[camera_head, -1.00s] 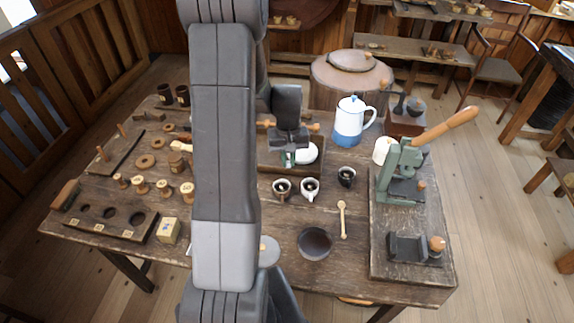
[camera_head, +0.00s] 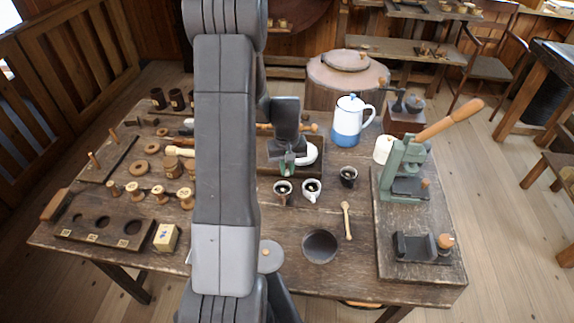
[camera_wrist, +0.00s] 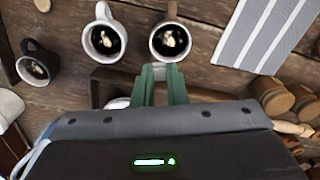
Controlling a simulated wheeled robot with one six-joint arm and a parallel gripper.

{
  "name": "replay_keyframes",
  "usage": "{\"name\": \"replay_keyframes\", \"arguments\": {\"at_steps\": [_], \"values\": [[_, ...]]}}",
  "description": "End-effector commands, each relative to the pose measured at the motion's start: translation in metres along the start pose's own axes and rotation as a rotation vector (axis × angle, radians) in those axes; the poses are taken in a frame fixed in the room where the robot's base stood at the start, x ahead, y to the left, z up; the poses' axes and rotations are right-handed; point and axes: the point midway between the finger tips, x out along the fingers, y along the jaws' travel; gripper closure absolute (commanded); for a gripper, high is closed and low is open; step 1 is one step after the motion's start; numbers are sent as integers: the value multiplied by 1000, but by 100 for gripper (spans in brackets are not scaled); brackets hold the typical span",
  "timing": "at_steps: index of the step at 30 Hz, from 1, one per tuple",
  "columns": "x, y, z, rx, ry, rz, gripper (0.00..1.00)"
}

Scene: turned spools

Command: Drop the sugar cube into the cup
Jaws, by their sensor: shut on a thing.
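My gripper (camera_head: 288,168) hangs over the front of a wooden tray, just behind the left one of three cups. In the wrist view its green fingers (camera_wrist: 160,80) are close together, with a small pale thing, likely the sugar cube (camera_wrist: 160,71), between their tips. The brown cup (camera_wrist: 170,38) is just beyond the fingertips and shows in the head view (camera_head: 283,191). The white cup (camera_wrist: 103,39) stands beside it, also in the head view (camera_head: 311,190). The black cup (camera_wrist: 36,66) is apart, in the head view at right (camera_head: 348,176). All hold dark liquid with bright reflections.
A white bowl (camera_head: 307,154) sits in the wooden tray behind the cups. A blue-and-white pot (camera_head: 348,122) and a green lever press (camera_head: 404,170) stand to the right. A wooden spoon (camera_head: 346,220) and dark bowl (camera_head: 320,246) lie in front. Spools (camera_head: 158,194) stand left.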

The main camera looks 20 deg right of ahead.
Motion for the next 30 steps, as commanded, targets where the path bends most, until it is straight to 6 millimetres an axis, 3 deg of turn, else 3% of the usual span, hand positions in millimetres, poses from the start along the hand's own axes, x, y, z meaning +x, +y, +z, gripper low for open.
{"name": "replay_keyframes", "arguments": {"at_steps": [5, 6, 9, 10, 22, 30], "values": [[0, 0, 0, 0, 0, 0, 100], [0, 0, 0, 0, 0, 0, 84], [0, 0, 0, 0, 0, 0, 65], [0, 0, 0, 0, 0, 0, 63], [-8, 0, -1, 0, 3, 1, 63], [-55, 0, -1, 0, 6, 2, 63]]}}
